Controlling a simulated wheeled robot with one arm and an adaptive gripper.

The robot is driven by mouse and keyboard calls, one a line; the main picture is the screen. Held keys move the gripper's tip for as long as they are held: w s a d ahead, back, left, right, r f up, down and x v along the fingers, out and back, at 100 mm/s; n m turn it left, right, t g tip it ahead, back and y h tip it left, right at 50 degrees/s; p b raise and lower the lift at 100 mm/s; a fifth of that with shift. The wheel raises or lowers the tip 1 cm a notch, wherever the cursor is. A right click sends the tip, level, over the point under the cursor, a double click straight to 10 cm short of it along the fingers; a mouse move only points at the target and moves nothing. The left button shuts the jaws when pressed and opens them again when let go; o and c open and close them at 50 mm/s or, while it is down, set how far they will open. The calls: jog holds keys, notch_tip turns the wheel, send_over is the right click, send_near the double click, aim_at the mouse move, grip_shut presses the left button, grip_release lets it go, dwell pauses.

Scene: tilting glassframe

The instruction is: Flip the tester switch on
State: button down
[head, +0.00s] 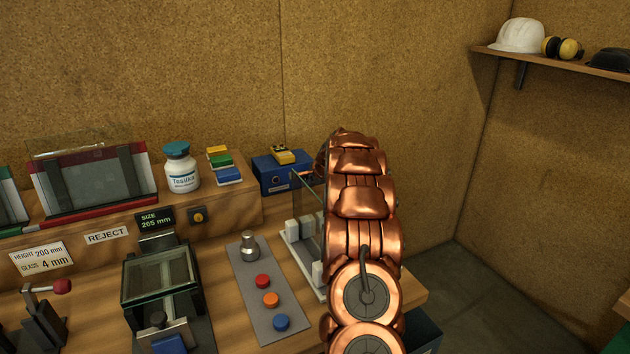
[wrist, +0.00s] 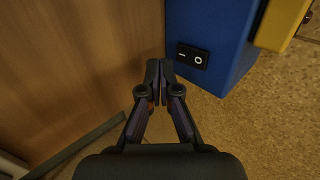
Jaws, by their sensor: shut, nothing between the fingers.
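The tester is a blue box (head: 278,174) at the back of the bench in the head view, with a yellow part (head: 283,155) on top. In the wrist view its blue wall (wrist: 212,25) fills the upper middle. A black rocker switch (wrist: 193,56) with white I and O marks sits low on that wall; I cannot tell which side is pressed. My gripper (wrist: 159,70) is shut and empty, its tips just left of and slightly below the switch in the picture. I cannot tell whether they touch the box. In the head view my copper arm hides the gripper.
A white bottle (head: 181,168) and a stack of coloured blocks (head: 224,165) stand left of the tester. A panel with red, orange and blue buttons (head: 271,299) lies in front. A white rack (head: 292,236) stands close beside my arm. A wooden surface (wrist: 75,60) borders the gripper's left.

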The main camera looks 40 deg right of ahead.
aim_at(305, 176)
jog(key=shift+w+d+f+p, duration=0.1)
jog(key=shift+w+d+p, duration=0.1)
jog(key=shift+w, duration=0.45)
jog(key=shift+w+d+f+p, duration=0.1)
jog(key=shift+w+d+p, duration=0.1)
jog(key=shift+w, duration=0.45)
jog(key=b, duration=0.2)
jog(key=shift+w+f+b, duration=0.2)
jog(key=shift+f+b, duration=0.15)
jog(key=shift+b, duration=0.05)
jog(key=shift+w+t+b, duration=0.1)
jog(key=shift+t+b, duration=0.2)
jog(key=shift+b, duration=0.2)
jog(key=shift+w+t+h+b, duration=0.1)
jog(key=shift+t+h+b, duration=0.2)
jog(key=shift+b, duration=0.95)
jog(key=shift+r, duration=0.2)
jog(key=shift+f+p, duration=0.15)
jog(key=shift+p, duration=0.25)
jog(key=shift+f, duration=0.1)
